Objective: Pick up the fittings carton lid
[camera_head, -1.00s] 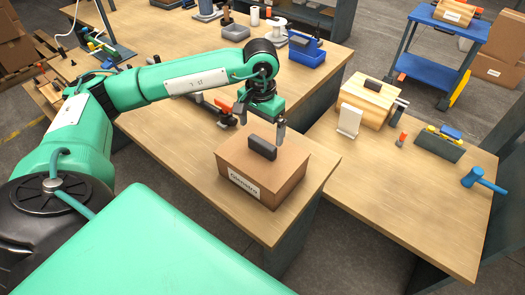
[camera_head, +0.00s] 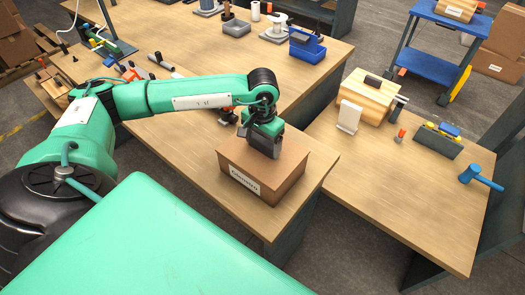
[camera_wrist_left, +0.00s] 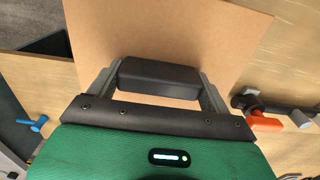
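The brown fittings carton (camera_head: 285,190) stands near the front corner of the middle bench, with a white label on its front. Its flat lid (camera_head: 228,153) is on top and also fills the upper part of the left wrist view (camera_wrist_left: 170,28). The lid's dark block handle (camera_wrist_left: 160,78) lies between the two fingers of my left gripper (camera_wrist_left: 158,88). The fingers are spread, one at each end of the handle, with little or no gap visible. In the head view my left gripper (camera_head: 265,145) is low over the lid and hides the handle. My right gripper is out of view.
A wooden box (camera_head: 368,95) with a dark handle and a white stand (camera_head: 349,116) are on the right bench, with a blue mallet (camera_head: 480,177). A blue bin (camera_head: 306,47) sits on the far bench. Bare bench top lies left of the carton.

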